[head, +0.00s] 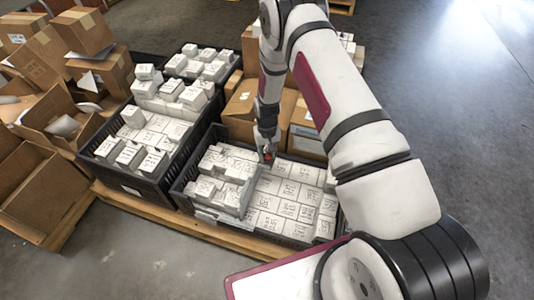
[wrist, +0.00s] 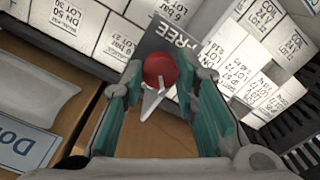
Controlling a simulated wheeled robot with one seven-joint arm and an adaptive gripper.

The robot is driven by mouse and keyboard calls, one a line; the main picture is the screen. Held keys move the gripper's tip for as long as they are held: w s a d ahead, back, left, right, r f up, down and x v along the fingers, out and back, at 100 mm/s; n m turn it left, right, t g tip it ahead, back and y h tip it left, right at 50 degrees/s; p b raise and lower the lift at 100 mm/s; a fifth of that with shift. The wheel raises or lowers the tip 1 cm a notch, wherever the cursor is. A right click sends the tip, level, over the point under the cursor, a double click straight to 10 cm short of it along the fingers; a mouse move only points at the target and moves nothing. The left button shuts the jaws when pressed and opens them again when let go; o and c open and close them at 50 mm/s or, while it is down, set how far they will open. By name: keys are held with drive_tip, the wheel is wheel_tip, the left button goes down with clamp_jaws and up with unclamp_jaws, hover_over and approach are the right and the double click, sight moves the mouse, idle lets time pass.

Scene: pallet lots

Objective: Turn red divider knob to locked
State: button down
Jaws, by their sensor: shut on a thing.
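The red divider knob (wrist: 160,70) is round and sits between the two teal-padded fingers of my gripper (wrist: 162,82) in the wrist view. My gripper is shut on it. A pale pointed piece (wrist: 152,102) shows just below the knob in that view. A dark plate (wrist: 172,42) beside the knob bears the word FREE; any other marking on it is hidden. In the head view the red knob (head: 268,157) is a small spot under my gripper (head: 266,145), at the far edge of the front black crate (head: 180,195).
White labelled boxes (head: 290,190) fill the front crate, stacked higher at its left. Another black crate (head: 110,172) of white boxes stands to the left. Grey floor (head: 450,120) at the right is clear.

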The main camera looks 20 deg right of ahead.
sight(267, 155)
drive_tip(key=shift+m, duration=1.1)
drive_tip(key=c, duration=1.2)
unclamp_jaws()
drive_tip(key=shift+c, duration=0.2)
wheel_tip(267, 155, up, 12)
